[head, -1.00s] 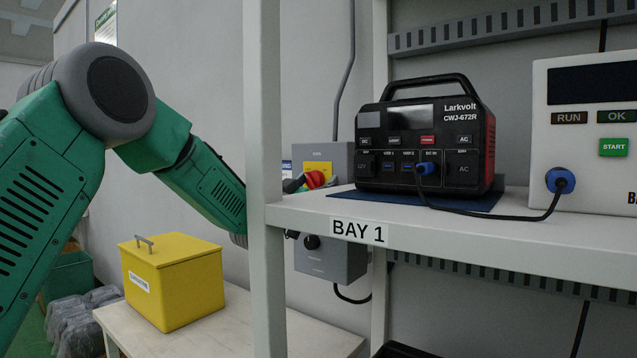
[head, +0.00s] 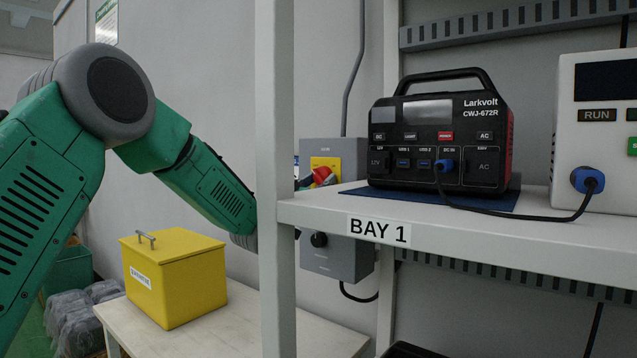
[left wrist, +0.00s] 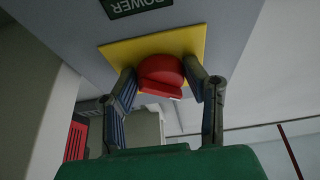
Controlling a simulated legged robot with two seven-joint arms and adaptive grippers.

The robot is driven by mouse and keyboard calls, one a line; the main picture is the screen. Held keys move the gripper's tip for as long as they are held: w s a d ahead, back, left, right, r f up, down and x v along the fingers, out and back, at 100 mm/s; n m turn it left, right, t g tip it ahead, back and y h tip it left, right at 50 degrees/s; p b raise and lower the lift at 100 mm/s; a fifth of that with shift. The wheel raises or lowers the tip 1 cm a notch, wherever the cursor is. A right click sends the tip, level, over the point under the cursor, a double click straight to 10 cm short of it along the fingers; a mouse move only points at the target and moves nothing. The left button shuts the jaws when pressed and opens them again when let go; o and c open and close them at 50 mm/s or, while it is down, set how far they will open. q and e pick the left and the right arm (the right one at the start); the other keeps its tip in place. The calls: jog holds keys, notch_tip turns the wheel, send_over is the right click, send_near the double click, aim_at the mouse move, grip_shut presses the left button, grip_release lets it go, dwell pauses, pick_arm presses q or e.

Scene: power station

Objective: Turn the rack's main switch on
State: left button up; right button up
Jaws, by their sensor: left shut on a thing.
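The main switch is a red rotary knob (head: 323,175) on a yellow plate (head: 319,163), on a grey wall box (head: 342,153) behind the rack. My left gripper (head: 311,181) reaches it from behind the rack's front post, which hides part of the wrist. In the left wrist view the red knob (left wrist: 160,74) sits between the two fingers of my left gripper (left wrist: 160,80), on the yellow plate (left wrist: 190,42) under a "POWER" label (left wrist: 140,5). The gripper is shut on the knob. My right gripper is not in view.
The white rack post (head: 276,120) stands close beside my left forearm. The BAY 1 shelf (head: 470,235) carries a black Larkvolt power unit (head: 440,130) and a white panel unit (head: 600,140). A yellow box (head: 175,280) stands on a low table (head: 240,325).

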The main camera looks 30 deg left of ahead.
pick_arm(q)
jog(key=shift+r, duration=0.45)
jog(key=shift+m, duration=0.3)
jog(key=m, duration=0.1)
jog(key=m+h, duration=0.1)
jog(key=shift+a+m+h, duration=0.2)
jog(key=shift+m+h, duration=0.1)
jog(key=m+g+h, duration=0.1)
jog(key=m, duration=0.2)
jog(key=m+g+h+b, duration=0.1)
jog(key=m+h, duration=0.1)
jog(key=m, duration=0.2)
jog(key=shift+m, duration=0.3)
jog(key=m+g+h, duration=0.1)
jog(key=m, duration=0.2)
jog(key=m+g+h, duration=0.1)
jog(key=m, duration=0.3)
jog(key=shift+a+f+g, duration=0.1)
jog(key=shift+g, duration=0.3)
jog(key=m+g, duration=0.1)
jog(key=m, duration=0.2)
jog(key=shift+f+m+g, duration=0.15)
jog(key=shift+m+g, duration=0.15)
jog(key=shift+m, duration=0.3)
jog(key=shift+f+m+y, duration=0.15)
jog(key=shift+m+y, duration=0.15)
